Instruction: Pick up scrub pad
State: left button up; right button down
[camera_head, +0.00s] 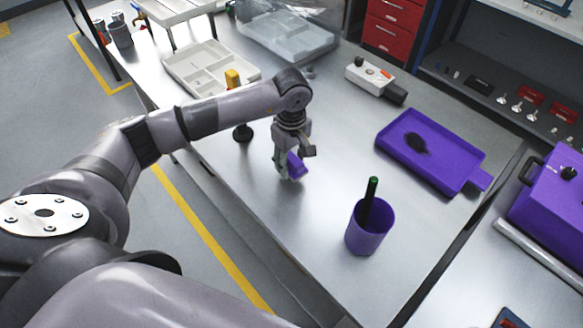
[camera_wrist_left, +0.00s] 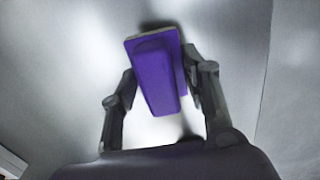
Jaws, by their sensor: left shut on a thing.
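A purple scrub pad (camera_wrist_left: 156,80) is between the two fingers of my left gripper (camera_wrist_left: 160,85) in the left wrist view. It is a block with a raised grip on a flat base. In the head view my left gripper (camera_head: 288,170) points down over the metal table, and the purple pad (camera_head: 296,165) shows at its fingertips, partly hidden by them. The gripper is shut on the pad. I cannot tell whether the pad touches the table. My right gripper is not in view.
A purple cup (camera_head: 369,240) with a dark green-tipped stick (camera_head: 369,200) stands to the right on the metal table (camera_head: 300,235). A purple tray (camera_head: 468,178) with a dark patch lies beyond. A compartment tray (camera_head: 185,72) and a grey device (camera_head: 368,78) sit behind.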

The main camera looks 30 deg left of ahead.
aim_at(291, 157)
pick_arm(q)
notch_tip(291, 157, up, 17)
jog(key=b, duration=0.3)
jog(key=shift+f, duration=0.2)
